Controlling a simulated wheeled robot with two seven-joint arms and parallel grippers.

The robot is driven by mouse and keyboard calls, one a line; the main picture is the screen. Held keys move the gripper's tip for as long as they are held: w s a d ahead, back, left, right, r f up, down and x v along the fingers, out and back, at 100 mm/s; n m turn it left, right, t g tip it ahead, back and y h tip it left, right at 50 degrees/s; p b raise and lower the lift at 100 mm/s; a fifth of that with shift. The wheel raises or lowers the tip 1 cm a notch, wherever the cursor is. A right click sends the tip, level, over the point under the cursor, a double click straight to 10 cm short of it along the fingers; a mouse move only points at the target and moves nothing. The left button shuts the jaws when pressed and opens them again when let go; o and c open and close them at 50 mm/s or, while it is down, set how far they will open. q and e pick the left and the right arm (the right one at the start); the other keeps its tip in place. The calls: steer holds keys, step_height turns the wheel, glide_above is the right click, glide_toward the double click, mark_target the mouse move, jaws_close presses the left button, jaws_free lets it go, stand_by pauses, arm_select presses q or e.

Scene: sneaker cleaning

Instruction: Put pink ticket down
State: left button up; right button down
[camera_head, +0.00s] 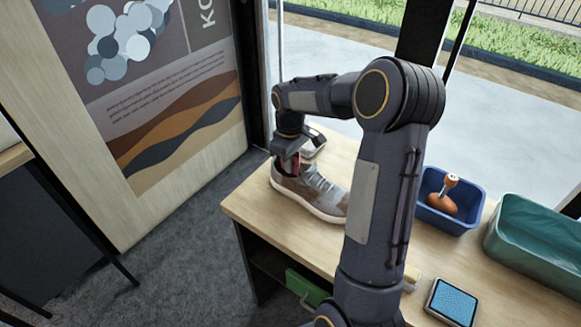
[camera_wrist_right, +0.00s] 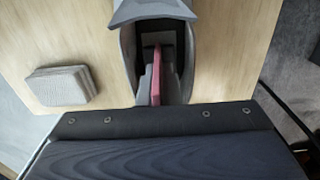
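The pink ticket (camera_wrist_right: 156,75) shows edge-on as a narrow pink strip in the right wrist view, between grey gripper parts. My right gripper (camera_head: 292,162) points down over the heel end of a grey-brown sneaker (camera_head: 318,192) in the head view. It appears shut on the ticket, of which a small reddish bit shows there. Whether the ticket touches the sneaker, I cannot tell. The sneaker stands on the wooden table (camera_head: 270,225) near its left end. My left gripper is not in view.
A small grey block (camera_wrist_right: 62,86) lies on the table beside the gripper. To the right are a blue bin (camera_head: 462,221) holding a brown-headed tool (camera_head: 443,203), a teal bin (camera_head: 540,235) and a blue-screened device (camera_head: 452,302). My right arm hides the table's middle.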

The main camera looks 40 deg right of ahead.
steer(key=shift+f, duration=1.05)
steer(key=shift+f, duration=0.15)
steer(key=c, duration=1.9)
jaws_free()
